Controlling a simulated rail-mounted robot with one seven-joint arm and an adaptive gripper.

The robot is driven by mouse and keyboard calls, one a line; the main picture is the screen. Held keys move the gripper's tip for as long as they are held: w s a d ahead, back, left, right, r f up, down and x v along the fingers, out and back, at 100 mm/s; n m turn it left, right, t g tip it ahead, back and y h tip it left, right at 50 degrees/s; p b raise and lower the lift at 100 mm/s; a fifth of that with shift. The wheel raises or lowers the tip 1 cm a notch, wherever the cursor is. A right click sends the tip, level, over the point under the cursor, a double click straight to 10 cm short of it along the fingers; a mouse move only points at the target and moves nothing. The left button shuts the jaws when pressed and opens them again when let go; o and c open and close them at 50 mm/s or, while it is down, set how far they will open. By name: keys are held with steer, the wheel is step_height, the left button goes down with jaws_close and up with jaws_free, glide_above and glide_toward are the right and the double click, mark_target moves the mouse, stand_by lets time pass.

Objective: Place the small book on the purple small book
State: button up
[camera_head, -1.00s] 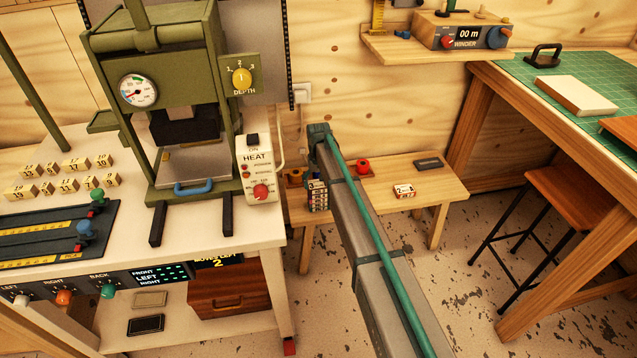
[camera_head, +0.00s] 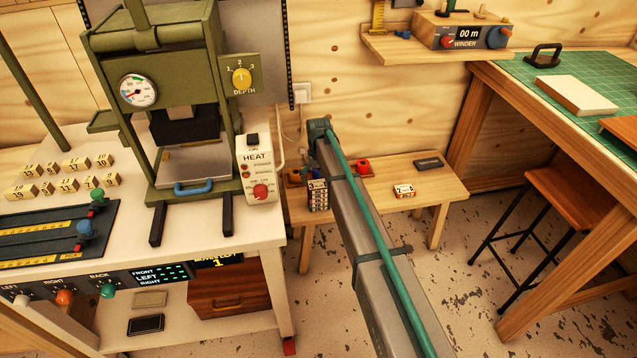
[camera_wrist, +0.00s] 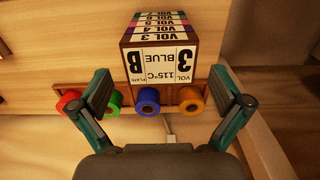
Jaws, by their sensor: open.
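A stack of small books marked VOL (camera_wrist: 160,50) stands upright in the wrist view, its near face reading VOL 3, BLUE B and 115°C. Its upper edges carry coloured bands, some pinkish or purple; I cannot tell which book is the purple one. In the head view the stack (camera_head: 317,196) sits on the low wooden bench, left of my arm. My gripper (camera_wrist: 162,75) is open, with one finger on each side of the stack's near end and gaps between. In the head view my arm hides the gripper.
Red (camera_wrist: 70,102), green (camera_wrist: 112,102), blue (camera_wrist: 147,101) and orange (camera_wrist: 191,99) rolls line a wooden rack by the stack. A white block with a red label (camera_head: 404,190) and a dark flat item (camera_head: 430,163) lie on the low bench (camera_head: 385,172). A green press (camera_head: 185,110) stands left.

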mark_target(318, 184)
step_height(318, 184, up, 10)
steer(key=s+d+f+m+g, duration=0.1)
steer(key=s+d+f, duration=0.5)
steer(key=s+f, duration=0.4)
steer(key=s+d+f+g, duration=0.1)
steer(key=s+d+f, duration=0.4)
steer(key=s+f, duration=0.5)
steer(key=s+d+f+m+g, duration=0.1)
steer(key=s+d+f, duration=0.5)
steer(key=s+f, duration=0.35)
steer(key=s+d+f+g, duration=0.1)
steer(key=s+d+f, duration=0.1)
steer(key=s, duration=0.9)
steer(key=s+d+f+g, duration=0.1)
steer(key=s+d+f, duration=0.1)
steer(key=s, duration=1)
steer(key=s+d+f+m+g, duration=0.1)
steer(key=s+d+f, duration=0.1)
steer(key=s, duration=0.9)
steer(key=shift+s+d+f+g, duration=0.25)
steer(key=shift+d+f+g, duration=0.15)
steer(key=shift+d, duration=0.4)
steer(key=shift+r, duration=0.15)
